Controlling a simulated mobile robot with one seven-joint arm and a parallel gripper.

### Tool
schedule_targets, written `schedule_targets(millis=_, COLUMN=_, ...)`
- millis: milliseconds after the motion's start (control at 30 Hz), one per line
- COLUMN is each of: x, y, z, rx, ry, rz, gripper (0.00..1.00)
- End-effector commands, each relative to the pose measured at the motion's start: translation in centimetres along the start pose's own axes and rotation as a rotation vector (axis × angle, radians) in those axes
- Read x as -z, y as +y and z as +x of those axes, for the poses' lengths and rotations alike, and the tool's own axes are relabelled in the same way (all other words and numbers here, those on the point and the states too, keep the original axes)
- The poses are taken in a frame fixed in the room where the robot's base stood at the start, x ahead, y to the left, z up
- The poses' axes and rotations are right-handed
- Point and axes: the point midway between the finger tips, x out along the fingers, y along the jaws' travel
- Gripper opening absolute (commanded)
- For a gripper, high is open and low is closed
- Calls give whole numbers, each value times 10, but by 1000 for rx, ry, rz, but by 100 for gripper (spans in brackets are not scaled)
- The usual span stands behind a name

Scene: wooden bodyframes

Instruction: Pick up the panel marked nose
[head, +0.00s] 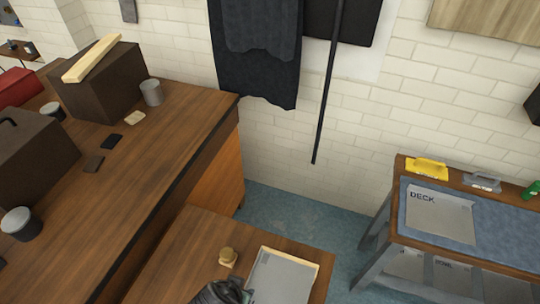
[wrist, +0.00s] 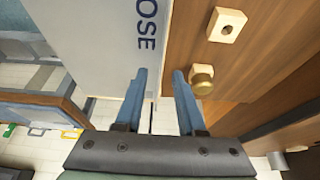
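The panel marked nose (wrist: 95,40) is a flat light-grey board. The letters "OSE" show in the wrist view. In the head view the panel (head: 282,280) lies on the small wooden table at the bottom, with a pale wood edge. My gripper (wrist: 158,75) is open with two blue fingers. The left finger overlaps the panel's face in the picture, and the right finger is past its edge, over brown wood. No contact can be made out. In the head view my gripper (head: 222,292) is a dark shape at the panel's left, its fingers unclear.
A pale block with a hole (wrist: 227,25) and a brass knob (wrist: 202,78) sit close by the right finger. A blue-topped bench (head: 490,225) with a DECK panel (head: 440,218) stands at right. A long wooden counter (head: 130,185) is at left. Blue floor shows between.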

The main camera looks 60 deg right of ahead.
Motion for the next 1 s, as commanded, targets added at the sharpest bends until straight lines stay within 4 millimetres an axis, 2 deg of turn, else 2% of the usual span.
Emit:
schedule_targets(millis=200, x=0, y=0, z=22, rx=-1, ry=-1, rz=0, gripper=39)
schedule_targets(millis=500, x=0, y=0, z=27, rx=1, ry=0, rz=0, gripper=39)
schedule_targets(millis=533, x=0, y=0, z=27, rx=1, ry=0, rz=0, gripper=37)
schedule_targets(millis=733, x=0, y=0, z=26, rx=1, ry=0, rz=-1, gripper=1)
schedule_targets(millis=1000, x=0, y=0, z=26, rx=1, ry=0, rz=-1, gripper=0)
